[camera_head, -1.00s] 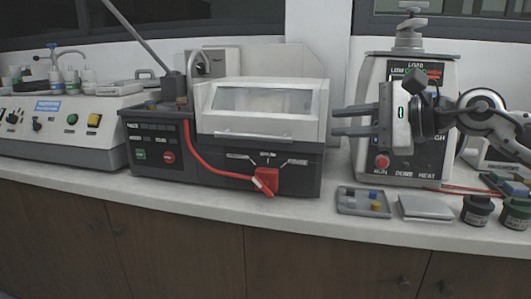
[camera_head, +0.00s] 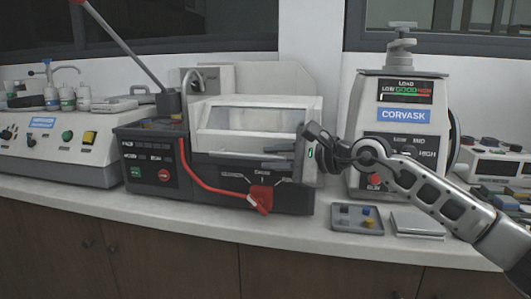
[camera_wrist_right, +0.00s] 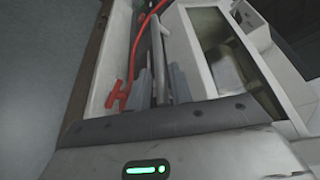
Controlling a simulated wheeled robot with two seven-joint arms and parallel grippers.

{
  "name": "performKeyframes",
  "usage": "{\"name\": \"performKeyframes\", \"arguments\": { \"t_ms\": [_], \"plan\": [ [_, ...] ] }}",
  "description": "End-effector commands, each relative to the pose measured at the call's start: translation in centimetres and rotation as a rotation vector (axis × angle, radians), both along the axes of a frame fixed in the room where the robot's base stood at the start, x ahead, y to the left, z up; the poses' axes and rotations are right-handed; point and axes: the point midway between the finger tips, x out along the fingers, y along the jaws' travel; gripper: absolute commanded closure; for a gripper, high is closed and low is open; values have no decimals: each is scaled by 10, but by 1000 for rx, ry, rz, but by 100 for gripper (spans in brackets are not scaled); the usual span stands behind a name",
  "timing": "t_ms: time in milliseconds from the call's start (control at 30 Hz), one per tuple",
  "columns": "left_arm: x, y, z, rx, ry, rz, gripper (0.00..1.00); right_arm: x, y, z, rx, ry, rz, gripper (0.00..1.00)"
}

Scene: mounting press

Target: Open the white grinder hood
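The white grinder hood (camera_head: 212,141) is down on the dark grinder body, its window (camera_head: 250,118) facing forward. It also shows in the right wrist view (camera_wrist_right: 203,65). My right gripper (camera_head: 268,159) is at the hood's lower front edge, fingers pointing left. In the right wrist view the gripper's fingers (camera_wrist_right: 160,88) are apart, with a grey bar, apparently the hood handle (camera_wrist_right: 157,45), running between or just beyond them. Whether they touch it I cannot tell. My left gripper is not in view.
A red lever (camera_head: 260,198) with a red hose is on the grinder front, below my gripper. The mounting press (camera_head: 404,140) stands at the right, behind my arm. A small-parts tray (camera_head: 345,226) and a grey plate (camera_head: 417,224) lie on the counter. A control unit (camera_head: 58,150) is at left.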

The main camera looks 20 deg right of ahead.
Motion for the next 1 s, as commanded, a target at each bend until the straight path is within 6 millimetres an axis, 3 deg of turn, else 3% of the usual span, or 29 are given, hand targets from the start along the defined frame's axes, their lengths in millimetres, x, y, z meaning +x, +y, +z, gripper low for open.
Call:
{"name": "performKeyframes", "arguments": {
  "t_ms": [200,533,633,1000],
  "plan": [
    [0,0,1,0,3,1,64,18,13,-4,0,-1,-1,78],
    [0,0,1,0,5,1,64,20,15,-6,0,0,-1,78],
    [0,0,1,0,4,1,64,20,15,-6,0,0,-1,100],
    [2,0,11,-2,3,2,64,21,12,6,18,24,-2,100]
  ]
}}
